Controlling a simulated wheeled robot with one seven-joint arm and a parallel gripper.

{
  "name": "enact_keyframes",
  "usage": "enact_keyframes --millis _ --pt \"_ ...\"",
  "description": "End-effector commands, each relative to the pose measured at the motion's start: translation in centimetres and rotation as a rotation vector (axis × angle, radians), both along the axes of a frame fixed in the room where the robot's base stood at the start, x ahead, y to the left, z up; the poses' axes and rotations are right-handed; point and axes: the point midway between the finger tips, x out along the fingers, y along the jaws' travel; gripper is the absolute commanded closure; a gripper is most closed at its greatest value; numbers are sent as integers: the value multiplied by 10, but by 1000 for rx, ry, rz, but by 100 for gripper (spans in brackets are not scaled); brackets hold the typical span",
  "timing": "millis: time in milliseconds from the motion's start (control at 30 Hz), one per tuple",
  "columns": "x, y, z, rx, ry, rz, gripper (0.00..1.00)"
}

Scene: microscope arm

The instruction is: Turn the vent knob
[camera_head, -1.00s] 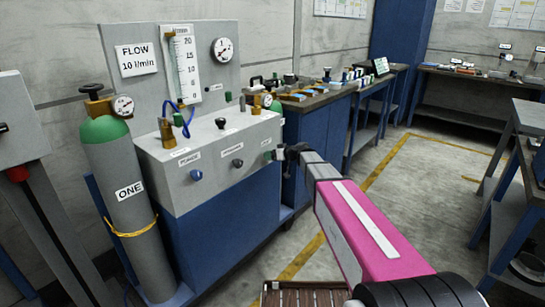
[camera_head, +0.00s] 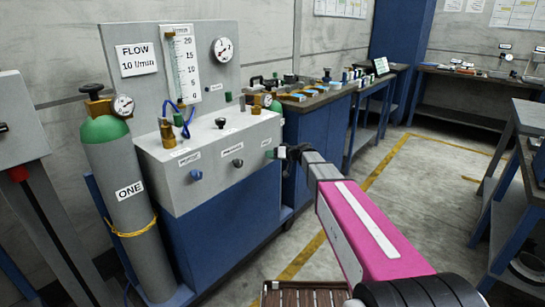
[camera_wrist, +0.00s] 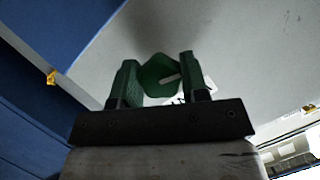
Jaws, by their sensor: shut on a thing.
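The vent knob is a green knob (camera_head: 270,154) at the right end of the grey panel's front face. In the wrist view, the green knob (camera_wrist: 158,72) sits between my two fingers and shows a short pale mark on its face. My gripper (camera_head: 281,153) reaches it from the right, at the end of my pink arm. In the wrist view my gripper (camera_wrist: 158,80) is shut on the knob, one finger on each side. The label by the knob is mostly hidden.
Blue knob (camera_head: 196,175) and dark knob (camera_head: 238,163) sit left on the same face. A flow meter (camera_head: 183,65) and gauge (camera_head: 223,50) are on the backboard. A grey cylinder (camera_head: 130,185) stands at left.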

Motion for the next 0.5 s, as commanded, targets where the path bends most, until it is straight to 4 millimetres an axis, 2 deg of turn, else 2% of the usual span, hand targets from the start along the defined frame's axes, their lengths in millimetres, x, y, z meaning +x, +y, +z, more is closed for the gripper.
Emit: enact_keyframes --millis 500 --pt "2 -1 -1 303 389 -1 83"
